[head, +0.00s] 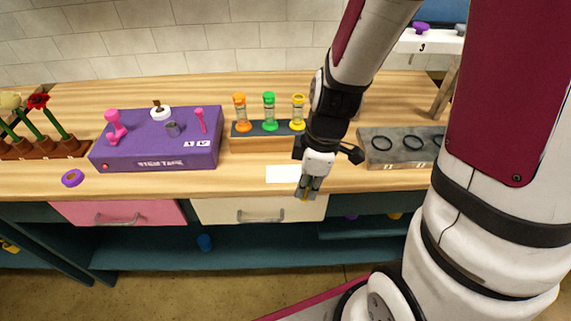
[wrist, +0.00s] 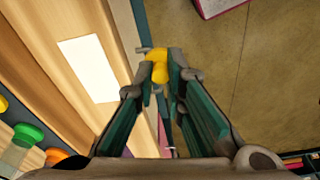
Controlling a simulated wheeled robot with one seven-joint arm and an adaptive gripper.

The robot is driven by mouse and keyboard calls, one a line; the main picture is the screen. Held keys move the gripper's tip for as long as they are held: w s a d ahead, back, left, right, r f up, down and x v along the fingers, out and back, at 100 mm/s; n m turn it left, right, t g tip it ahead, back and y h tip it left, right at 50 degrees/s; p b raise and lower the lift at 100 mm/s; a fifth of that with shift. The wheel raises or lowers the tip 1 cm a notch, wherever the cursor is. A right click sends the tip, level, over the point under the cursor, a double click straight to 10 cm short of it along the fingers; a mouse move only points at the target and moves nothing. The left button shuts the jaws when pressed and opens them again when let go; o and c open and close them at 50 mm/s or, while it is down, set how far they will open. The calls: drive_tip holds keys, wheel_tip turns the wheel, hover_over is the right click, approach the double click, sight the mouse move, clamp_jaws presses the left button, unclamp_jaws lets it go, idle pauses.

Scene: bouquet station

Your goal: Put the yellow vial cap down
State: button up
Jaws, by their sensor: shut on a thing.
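My gripper (head: 306,194) is shut on a small yellow piece, the yellow vial cap (wrist: 158,70), which shows between the fingertips in the wrist view. In the head view the fingers mostly hide it. The gripper points down at the counter's front edge, in front of the cream drawer. In the wrist view the cap appears just past that edge, with floor behind it. A white card (head: 283,174) lies flat on the counter beside the gripper; it also shows in the wrist view (wrist: 90,67). The yellow vial (head: 298,110) stands in the rack, with yellow at its top.
An orange vial (head: 241,112) and a green vial (head: 269,112) share the dark rack (head: 256,129). A grey block with rings (head: 383,158) is right. The counter around the card is bare.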

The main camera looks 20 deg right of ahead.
drive_tip(key=shift+w+f+b, duration=0.25)
drive_tip(key=shift+w+b, duration=0.15)
drive_tip(key=shift+b, duration=1.25)
hover_over(287, 173)
drive_tip(key=shift+s+d+f, duration=0.2)
drive_tip(key=shift+d+f, duration=0.05)
drive_tip(key=shift+f, duration=1.9)
drive_tip(key=shift+f, duration=0.1)
drive_tip(key=shift+o, duration=1.4)
drive_tip(key=shift+f, duration=0.1)
drive_tip(key=o, duration=0.4)
